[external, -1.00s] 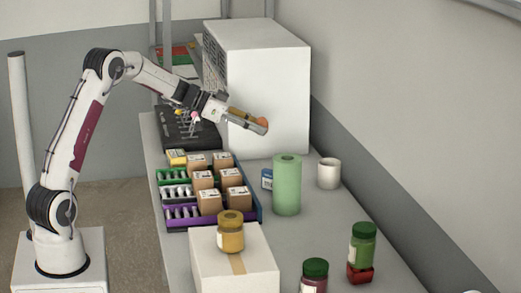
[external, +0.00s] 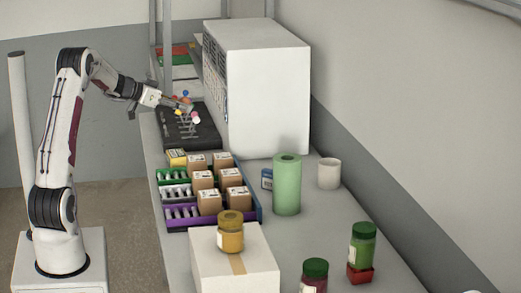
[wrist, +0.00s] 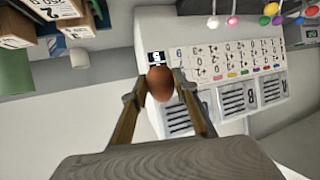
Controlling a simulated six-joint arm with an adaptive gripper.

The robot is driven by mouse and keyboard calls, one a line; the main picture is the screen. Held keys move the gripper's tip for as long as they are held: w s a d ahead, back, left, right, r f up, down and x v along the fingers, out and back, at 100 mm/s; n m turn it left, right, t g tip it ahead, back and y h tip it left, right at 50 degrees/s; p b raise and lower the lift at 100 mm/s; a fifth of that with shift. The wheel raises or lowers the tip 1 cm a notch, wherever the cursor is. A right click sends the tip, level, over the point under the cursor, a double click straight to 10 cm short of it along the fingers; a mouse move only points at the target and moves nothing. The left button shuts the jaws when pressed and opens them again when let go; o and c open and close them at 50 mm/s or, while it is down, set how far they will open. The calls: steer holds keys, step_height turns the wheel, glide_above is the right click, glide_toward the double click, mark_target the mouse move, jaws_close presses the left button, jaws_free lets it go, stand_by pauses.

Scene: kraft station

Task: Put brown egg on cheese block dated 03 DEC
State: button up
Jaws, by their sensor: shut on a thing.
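My gripper (wrist: 160,94) is shut on the brown egg (wrist: 158,82), held between its two fingertips in the wrist view. In the external view my gripper (external: 183,106) is above the black tray at the back left, and the egg cannot be made out there. Several tan blocks with printed labels (external: 202,180) stand in the coloured rack, and a yellow block (external: 177,157) is at its far left. Some tan blocks (wrist: 62,8) show upside down at the upper left of the wrist view. I cannot read which one carries 03 DEC.
A black tray (external: 205,140) has a stand with coloured balls by my gripper. A green cylinder (external: 287,185), white cup (external: 329,173), jars and a white box (external: 205,262) stand toward the front.

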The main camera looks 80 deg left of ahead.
steer(key=s+a, duration=0.2)
steer(key=s, duration=0.1)
glide_above(173, 154)
step_height(173, 154, down, 4)
steer(key=shift+a+f+n+y, duration=0.1)
steer(key=shift+f+n+y, duration=0.2)
steer(key=shift+f, duration=0.25)
steer(key=shift+f, duration=3.1)
steer(key=shift+f, duration=1.85)
steer(key=shift+f, duration=0.15)
